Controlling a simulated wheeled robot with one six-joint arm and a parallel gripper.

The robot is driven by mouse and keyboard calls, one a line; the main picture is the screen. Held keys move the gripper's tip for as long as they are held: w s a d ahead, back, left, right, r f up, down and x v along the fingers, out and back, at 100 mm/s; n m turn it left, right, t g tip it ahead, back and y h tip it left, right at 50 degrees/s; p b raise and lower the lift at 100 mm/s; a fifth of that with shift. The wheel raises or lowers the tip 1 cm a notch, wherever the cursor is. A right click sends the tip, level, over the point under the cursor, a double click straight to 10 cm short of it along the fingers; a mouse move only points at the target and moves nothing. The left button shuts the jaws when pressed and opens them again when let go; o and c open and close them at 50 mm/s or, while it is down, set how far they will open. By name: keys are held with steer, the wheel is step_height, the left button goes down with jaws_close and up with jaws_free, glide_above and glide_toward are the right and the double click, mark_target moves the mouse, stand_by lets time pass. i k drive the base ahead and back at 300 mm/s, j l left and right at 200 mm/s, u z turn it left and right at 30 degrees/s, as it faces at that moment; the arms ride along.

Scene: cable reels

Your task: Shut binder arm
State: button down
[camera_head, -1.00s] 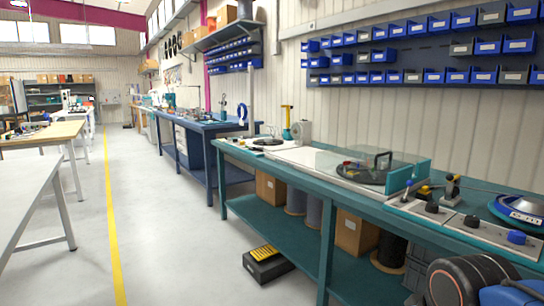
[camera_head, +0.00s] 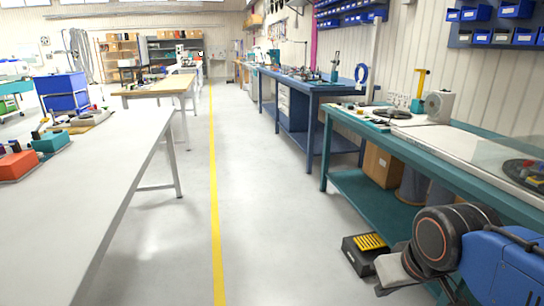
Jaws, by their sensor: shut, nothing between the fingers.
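I cannot pick out a binder arm for certain. The teal workbench (camera_head: 448,168) on the right carries a pale machine bed with a clear cover (camera_head: 490,155). A dark round reel (camera_head: 524,172) shows at the right edge, cut off by the frame. At the bench's far end stand a yellow-topped post (camera_head: 420,85) and a white device with a round face (camera_head: 437,105). My arm's black joint with an orange ring and its blue link fill the lower right corner. My gripper is not in view.
A black foot pedal with a yellow top (camera_head: 372,243) lies on the floor by the teal bench. A white table (camera_head: 110,160) stands at left with red and teal boxes on it. The aisle along the yellow floor line (camera_head: 213,190) is clear.

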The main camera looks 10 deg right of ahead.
mark_target(423, 73)
steer(key=i+u, duration=0.3)
steer(key=i, duration=0.55)
steer(key=i+l+u, duration=0.1)
steer(key=i+u, duration=0.2)
steer(key=i, duration=0.55)
steer(key=i+z, duration=0.25)
steer(key=i, duration=0.35)
steer(key=i+j+z, duration=0.25)
steer(key=i, duration=0.3)
